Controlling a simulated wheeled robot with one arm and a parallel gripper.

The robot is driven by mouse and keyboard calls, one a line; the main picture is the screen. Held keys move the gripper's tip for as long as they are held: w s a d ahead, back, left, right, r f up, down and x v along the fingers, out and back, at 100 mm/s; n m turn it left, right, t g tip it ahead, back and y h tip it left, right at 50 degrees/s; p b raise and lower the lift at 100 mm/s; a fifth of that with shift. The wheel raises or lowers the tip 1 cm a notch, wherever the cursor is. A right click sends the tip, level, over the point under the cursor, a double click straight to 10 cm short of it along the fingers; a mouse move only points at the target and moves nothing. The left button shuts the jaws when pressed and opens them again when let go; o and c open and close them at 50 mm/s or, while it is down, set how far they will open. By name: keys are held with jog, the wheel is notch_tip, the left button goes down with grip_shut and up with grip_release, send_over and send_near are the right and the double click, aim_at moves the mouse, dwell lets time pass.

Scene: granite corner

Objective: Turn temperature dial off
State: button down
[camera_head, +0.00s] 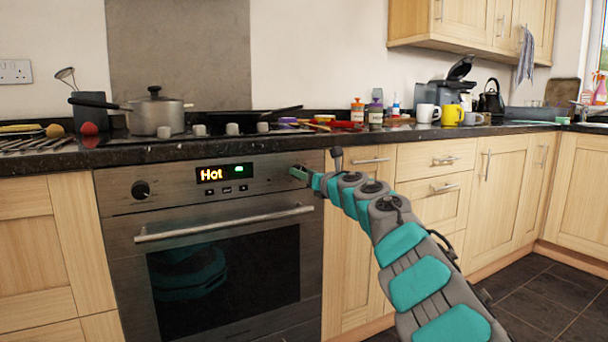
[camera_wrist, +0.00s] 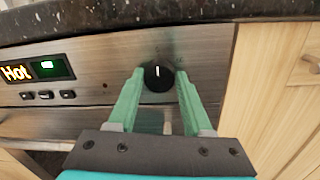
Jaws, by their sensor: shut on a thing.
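A round black dial (camera_wrist: 158,77) sits at the right end of the oven's steel control panel. In the wrist view its white mark points about straight up. My gripper (camera_wrist: 160,78) has one green finger on each side of this dial and is shut on it. In the head view my gripper (camera_head: 299,173) reaches the right end of the panel and mostly hides that dial. The oven display (camera_head: 224,173) reads "Hot" in orange beside a small green light, and it also shows in the wrist view (camera_wrist: 34,72).
A second black dial (camera_head: 141,190) is at the panel's left end. The oven door handle (camera_head: 225,222) runs below the panel. The dark worktop edge (camera_wrist: 120,22) overhangs closely above my gripper. A pot (camera_head: 156,113) stands on the hob.

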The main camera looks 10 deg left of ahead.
jog(key=shift+c, duration=1.6)
grip_release()
jog(key=shift+s+d, duration=0.1)
jog(key=b+v, duration=0.5)
jog(key=v, duration=0.2)
jog(key=shift+s+d, duration=0.2)
